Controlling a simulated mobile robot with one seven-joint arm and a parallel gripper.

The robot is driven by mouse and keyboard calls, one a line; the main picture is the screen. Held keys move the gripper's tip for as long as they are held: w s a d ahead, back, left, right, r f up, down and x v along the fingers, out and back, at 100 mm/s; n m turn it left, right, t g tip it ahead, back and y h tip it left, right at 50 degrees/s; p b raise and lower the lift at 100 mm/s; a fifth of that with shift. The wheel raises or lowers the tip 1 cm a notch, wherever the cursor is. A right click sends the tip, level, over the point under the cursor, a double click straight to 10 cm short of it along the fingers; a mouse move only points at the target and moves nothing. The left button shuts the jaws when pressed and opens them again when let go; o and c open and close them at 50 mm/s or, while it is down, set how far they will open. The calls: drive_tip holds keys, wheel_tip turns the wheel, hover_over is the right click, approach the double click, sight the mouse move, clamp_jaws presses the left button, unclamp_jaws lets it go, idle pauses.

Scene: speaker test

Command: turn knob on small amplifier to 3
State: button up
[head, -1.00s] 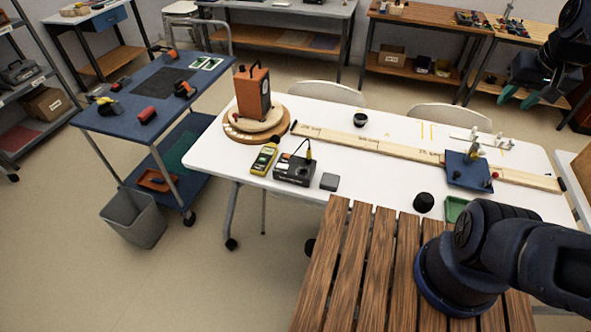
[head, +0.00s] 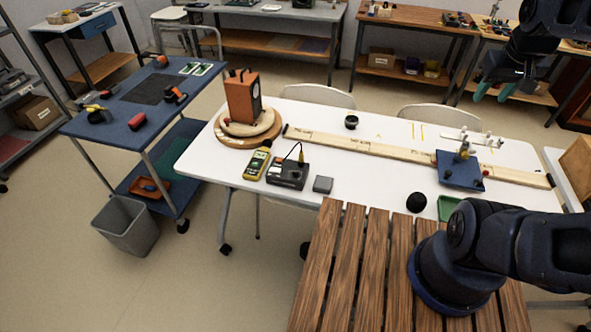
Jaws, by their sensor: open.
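The small amplifier (head: 287,172) is a dark box near the front left of the white table (head: 345,170). A thin cable rises from its top. Its knob and any scale numbers are too small to make out. My gripper (head: 494,90) is at the upper right, with two teal fingertips spread apart and nothing between them. It is in the air, well to the right of the amplifier and not touching it.
A yellow meter (head: 257,162) stands close left of the amplifier, and a small grey block (head: 323,184) lies to its right. Behind are an orange box (head: 242,97) on a round wooden base and a long wooden board (head: 365,145). A black dome (head: 416,202) sits near the front edge.

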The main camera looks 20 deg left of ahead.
drive_tip(key=w+a+f+n+g+h, duration=0.1)
drive_tip(key=w+a+f+n, duration=0.4)
drive_tip(key=w+a+n, duration=0.4)
drive_tip(key=n+g+y, duration=0.1)
drive_tip(key=n+g, duration=0.2)
drive_tip(key=n, duration=1.8)
hover_over(296, 171)
wheel_tip(296, 171, down, 24)
wheel_tip(296, 171, down, 10)
drive_tip(key=shift+s+f, duration=0.1)
drive_tip(key=shift+f, duration=0.05)
clamp_jaws()
